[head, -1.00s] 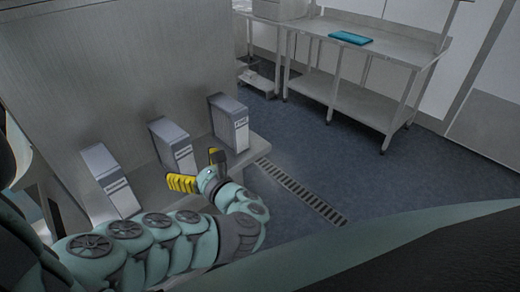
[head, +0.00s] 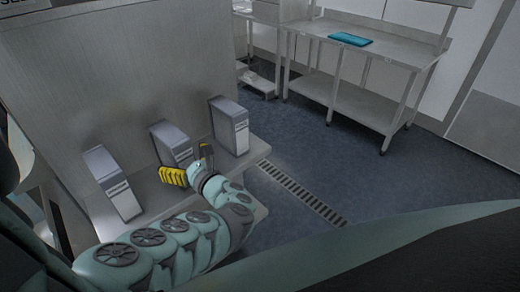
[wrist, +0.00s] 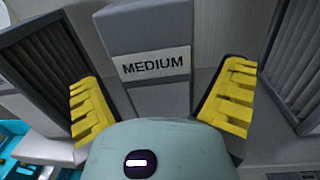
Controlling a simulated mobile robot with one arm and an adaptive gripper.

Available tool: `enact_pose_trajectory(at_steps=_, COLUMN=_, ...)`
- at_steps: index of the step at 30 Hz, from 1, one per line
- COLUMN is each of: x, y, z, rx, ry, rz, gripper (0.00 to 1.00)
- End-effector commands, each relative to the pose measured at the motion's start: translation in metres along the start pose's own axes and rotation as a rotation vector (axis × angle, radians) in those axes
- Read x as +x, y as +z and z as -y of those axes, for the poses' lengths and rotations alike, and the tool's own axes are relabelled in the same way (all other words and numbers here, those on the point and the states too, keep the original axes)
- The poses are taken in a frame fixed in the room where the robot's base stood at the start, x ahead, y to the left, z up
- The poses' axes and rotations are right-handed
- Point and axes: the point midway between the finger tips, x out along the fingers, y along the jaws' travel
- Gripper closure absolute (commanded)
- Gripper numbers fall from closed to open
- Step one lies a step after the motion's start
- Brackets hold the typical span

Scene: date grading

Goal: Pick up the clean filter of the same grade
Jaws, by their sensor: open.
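Three grey box-shaped filters stand apart in a row on a steel ledge: a left filter (head: 112,183), a middle filter (head: 166,136) and a right filter (head: 230,124). My gripper (head: 190,165) is in front of the middle filter, its yellow fingers apart. In the wrist view, a filter labelled MEDIUM (wrist: 153,65) is between the open fingers of my gripper (wrist: 160,100), with gaps on both sides. Part of its lower front is hidden by my gripper body. Labels on the other two filters are too small to read.
A steel panel (head: 110,75) rises behind the filters. Neighbouring filters with dark pleated sides flank the fingers in the wrist view. A steel ledge (head: 255,152) carries the filters. Across the floor, a steel table (head: 400,53) holds a teal tray (head: 350,39). Floor between is clear, with a drain grate (head: 300,193).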

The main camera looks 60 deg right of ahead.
Motion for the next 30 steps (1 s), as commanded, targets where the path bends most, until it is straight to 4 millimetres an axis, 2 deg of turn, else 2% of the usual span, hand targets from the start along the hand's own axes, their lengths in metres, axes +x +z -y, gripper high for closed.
enact_pose_trajectory(at_steps=6, x=0.011, y=-0.001, z=0.001, rx=-0.001, ry=-0.002, rz=-0.001, gripper=0.06)
enact_pose_trajectory(at_steps=16, x=0.013, y=-0.001, z=0.001, rx=0.0, ry=-0.004, rz=-0.002, gripper=0.06)
enact_pose_trajectory(at_steps=30, x=0.014, y=-0.001, z=0.001, rx=0.0, ry=-0.002, rz=-0.002, gripper=0.53)
